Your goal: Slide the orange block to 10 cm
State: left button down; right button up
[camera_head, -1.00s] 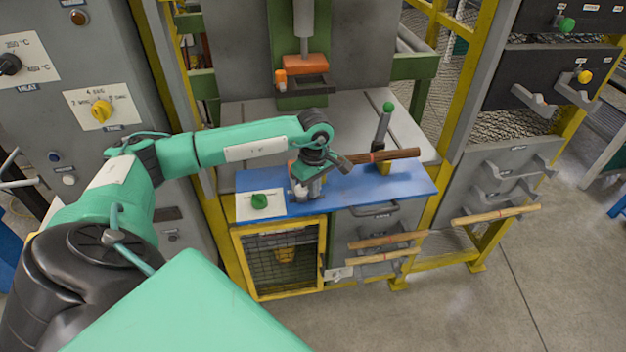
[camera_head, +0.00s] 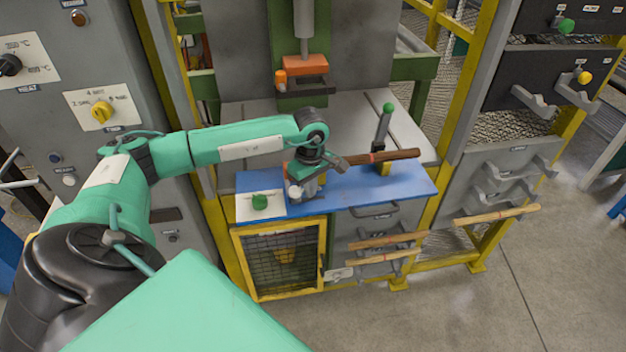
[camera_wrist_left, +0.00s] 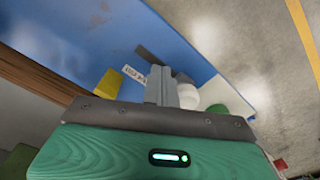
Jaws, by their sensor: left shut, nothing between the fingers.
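My left gripper (camera_head: 312,192) is shut and empty, pointing down over the left half of the blue bench top (camera_head: 345,205). Its closed grey fingers show in the left wrist view (camera_wrist_left: 161,86). An orange patch (camera_head: 291,166) shows just behind the gripper, mostly hidden by it; I cannot tell its full shape. Another orange block (camera_head: 305,66) sits on the press at the back, with a small orange piece (camera_head: 280,79) at its left. A white round part (camera_head: 296,192) is close beside the fingers; I cannot tell if they touch. My right gripper is out of view.
A dark wooden bar (camera_head: 395,155) with a red mark lies at the bench's right, over a yellow support (camera_head: 384,168). A lever with a green knob (camera_head: 388,107) stands behind it. A green button (camera_head: 260,201) is at front left. Bare blue bench lies front right.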

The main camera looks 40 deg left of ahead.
pick_arm(q)
notch_tip(320, 180, up, 6)
jog(key=p, duration=0.2)
jog(key=shift+w+d+r, duration=0.2)
jog(key=shift+w+d, duration=0.2)
dwell(0.7)
